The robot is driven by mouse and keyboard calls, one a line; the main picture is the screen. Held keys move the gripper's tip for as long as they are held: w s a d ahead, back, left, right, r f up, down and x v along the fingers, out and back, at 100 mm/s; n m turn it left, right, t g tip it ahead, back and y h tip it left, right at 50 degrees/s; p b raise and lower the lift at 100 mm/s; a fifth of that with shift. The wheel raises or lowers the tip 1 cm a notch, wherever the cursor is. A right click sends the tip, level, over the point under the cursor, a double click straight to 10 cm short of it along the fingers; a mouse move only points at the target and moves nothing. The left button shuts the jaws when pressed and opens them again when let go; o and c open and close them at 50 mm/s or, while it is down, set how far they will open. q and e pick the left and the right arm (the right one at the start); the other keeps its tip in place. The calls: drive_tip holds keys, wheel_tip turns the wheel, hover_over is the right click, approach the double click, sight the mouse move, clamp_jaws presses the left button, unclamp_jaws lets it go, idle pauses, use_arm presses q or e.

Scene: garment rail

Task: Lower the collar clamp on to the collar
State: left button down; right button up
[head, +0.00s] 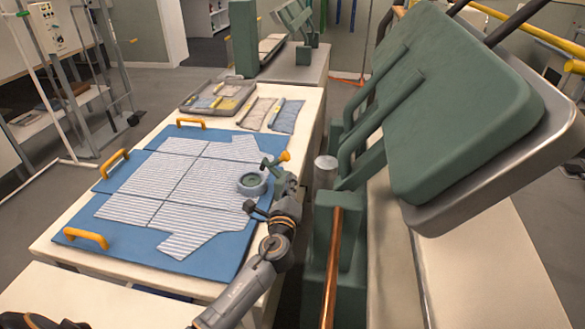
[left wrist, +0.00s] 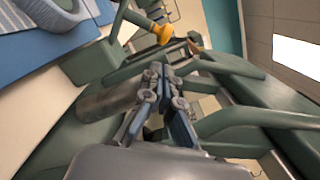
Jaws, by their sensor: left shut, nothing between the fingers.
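The collar clamp is a grey ring (head: 252,182) with a green arm and a yellow-orange knob (head: 285,156). The ring is at the right edge of the striped shirt (head: 160,190), which lies flat on a blue board (head: 228,270). I cannot tell whether the ring touches the cloth; the collar is hidden under or around it. My left gripper (head: 290,188) is just right of the ring, below the knob. In the left wrist view, its fingers (left wrist: 152,72) are shut and empty, with the knob (left wrist: 161,33) ahead of them, apart, and the ring (left wrist: 55,10) at upper left.
A green press with a raised padded head (head: 460,100) stands close on the right. A grey cylinder (head: 325,170) is beside my left gripper. Yellow handles (head: 86,237) edge the board. A tray (head: 215,97) and fabric pieces (head: 287,115) lie at the table's far end.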

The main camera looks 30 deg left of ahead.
sight(273, 165)
use_arm(q)
drive_tip(key=x, duration=0.5)
drive_tip(key=shift+w+a, duration=0.1)
drive_tip(key=shift+w, duration=0.1)
drive_tip(key=shift+s+a+r+n, duration=0.1)
drive_tip(key=shift+a+r+n, duration=0.2)
drive_tip(key=shift+n, duration=0.5)
drive_tip(key=shift+s+a+r+n, duration=0.15)
drive_tip(key=shift+a+n, duration=0.45)
drive_tip(key=shift+n, duration=0.6)
drive_tip(key=n, duration=0.1)
drive_tip(key=a+n, duration=0.1)
drive_tip(key=shift+s+a+r+n+b, duration=0.15)
drive_tip(key=shift+s+a+n+b, duration=0.05)
drive_tip(key=shift+n+b, duration=0.2)
drive_tip(key=shift+s+a+f+n+g, duration=0.1)
drive_tip(key=shift+s+a+n+g, duration=0.1)
drive_tip(key=shift+a+n, duration=0.55)
drive_tip(key=shift+s+a+f+n+g, duration=0.1)
drive_tip(key=shift+a+n+g, duration=0.15)
drive_tip(key=shift+n, duration=0.9)
